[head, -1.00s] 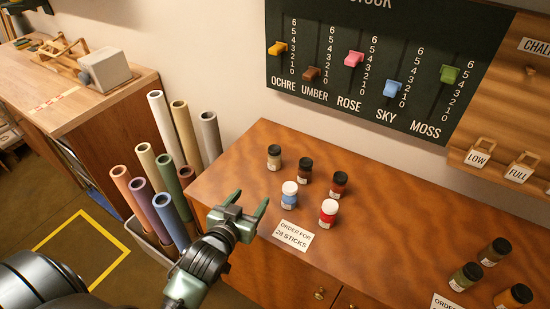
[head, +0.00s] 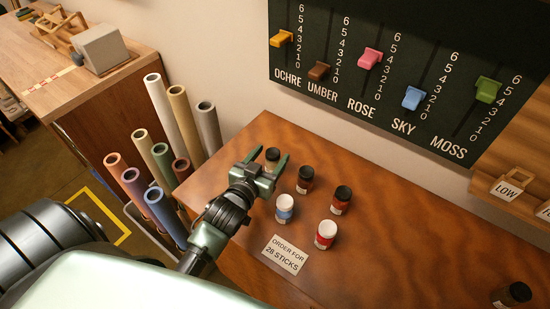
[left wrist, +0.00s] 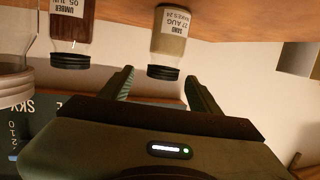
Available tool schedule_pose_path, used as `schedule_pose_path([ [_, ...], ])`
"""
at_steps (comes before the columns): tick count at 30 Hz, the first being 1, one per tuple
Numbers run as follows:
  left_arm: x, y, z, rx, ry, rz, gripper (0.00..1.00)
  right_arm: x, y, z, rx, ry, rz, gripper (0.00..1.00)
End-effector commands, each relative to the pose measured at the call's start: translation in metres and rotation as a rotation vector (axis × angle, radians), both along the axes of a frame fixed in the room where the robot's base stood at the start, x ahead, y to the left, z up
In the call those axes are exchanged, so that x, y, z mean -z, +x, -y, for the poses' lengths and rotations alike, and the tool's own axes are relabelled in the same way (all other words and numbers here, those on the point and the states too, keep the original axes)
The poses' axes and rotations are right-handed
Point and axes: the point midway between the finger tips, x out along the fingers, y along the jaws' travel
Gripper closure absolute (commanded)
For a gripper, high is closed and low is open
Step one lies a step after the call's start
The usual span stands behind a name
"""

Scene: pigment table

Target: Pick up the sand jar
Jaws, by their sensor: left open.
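The sand jar (head: 272,159), a small pale tan jar with a dark lid, stands upright on the wooden table top near its back left corner. My left gripper (head: 267,160) is open, with its fingertips to either side of the jar in the head view. The left wrist view is upside down. There the sand jar (left wrist: 170,38) shows its label, and its dark lid appears between the tips of my open left gripper (left wrist: 160,76). I see no grip on the jar. My right gripper is not in view.
The brown umber jar (head: 305,180) stands close by on the right. A blue jar (head: 284,208), a red jar with white lid (head: 326,235) and a dark-lidded red jar (head: 340,201) stand nearer the front. Upright rolled tubes (head: 163,105) stand left of the table (head: 400,225).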

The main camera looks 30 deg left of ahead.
Motion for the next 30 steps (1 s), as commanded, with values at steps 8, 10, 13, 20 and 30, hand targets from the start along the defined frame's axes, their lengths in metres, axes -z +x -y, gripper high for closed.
schedule_pose_path([
  [8, 0.009, 0.034, -0.004, 0.0, 0.001, 0.001, 0.38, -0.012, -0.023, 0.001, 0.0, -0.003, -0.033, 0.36],
  [10, 0.012, 0.044, -0.005, 0.0, 0.001, 0.001, 0.38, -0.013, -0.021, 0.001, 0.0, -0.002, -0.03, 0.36],
  [13, 0.015, 0.052, -0.005, 0.0, 0.001, 0.0, 0.38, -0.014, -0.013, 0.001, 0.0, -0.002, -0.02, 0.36],
  [20, 0.016, 0.054, -0.005, 0.0, 0.001, 0.0, 0.38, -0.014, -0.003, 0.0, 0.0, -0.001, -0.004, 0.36],
  [30, 0.015, 0.053, -0.005, 0.0, 0.001, 0.001, 1.0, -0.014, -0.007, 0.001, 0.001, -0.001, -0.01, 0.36],
])
